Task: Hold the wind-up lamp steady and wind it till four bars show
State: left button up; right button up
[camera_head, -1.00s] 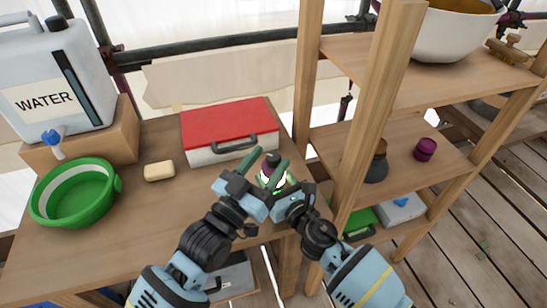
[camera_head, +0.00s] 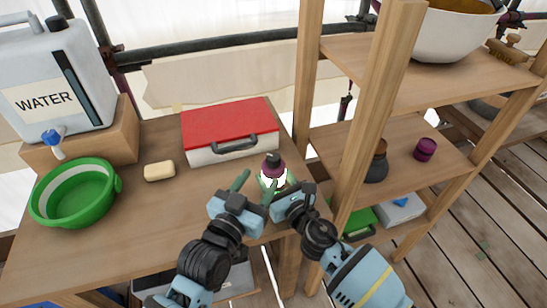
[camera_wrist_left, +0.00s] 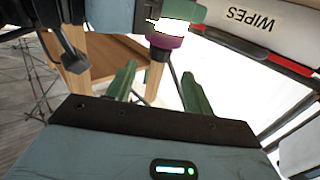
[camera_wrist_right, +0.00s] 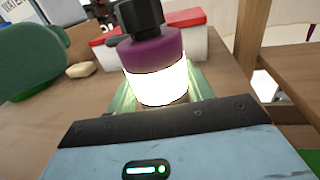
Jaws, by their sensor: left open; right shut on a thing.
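The wind-up lamp (camera_head: 273,168) stands upright near the table's front right edge, with a dark knob, a purple cap and a glowing white body. It fills the middle of the right wrist view (camera_wrist_right: 155,68). My right gripper (camera_head: 281,187) is shut on the lamp's body, low down. My left gripper (camera_head: 257,183) is open and empty, just left of the lamp and nearer to me. In the left wrist view the lamp (camera_wrist_left: 166,41) shows beyond the open green fingers (camera_wrist_left: 160,90). No charge bars can be made out on the bright body.
A red-lidded white box (camera_head: 230,130) stands behind the lamp. A soap bar (camera_head: 159,171), a green basin (camera_head: 75,193) and a water canister (camera_head: 50,80) are to the left. A wooden shelf post (camera_head: 372,110) rises close on the right. The table's middle is clear.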

aim_at(269, 163)
pick_arm(q)
jog(key=x, duration=0.8)
jog(key=shift+w, duration=0.25)
jog(key=c, duration=1)
jog(key=shift+o, duration=0.2)
jog(key=shift+m+g+h, duration=0.4)
jog(key=shift+m+h, duration=0.2)
jog(key=shift+h, duration=0.1)
jog(key=shift+d+r+m+g+h, duration=0.1)
jog(key=shift+d+m+g+h, duration=0.05)
jog(key=shift+m+g+h, duration=1.05)
jog(key=o, duration=1)
jog(key=shift+c, duration=0.2)
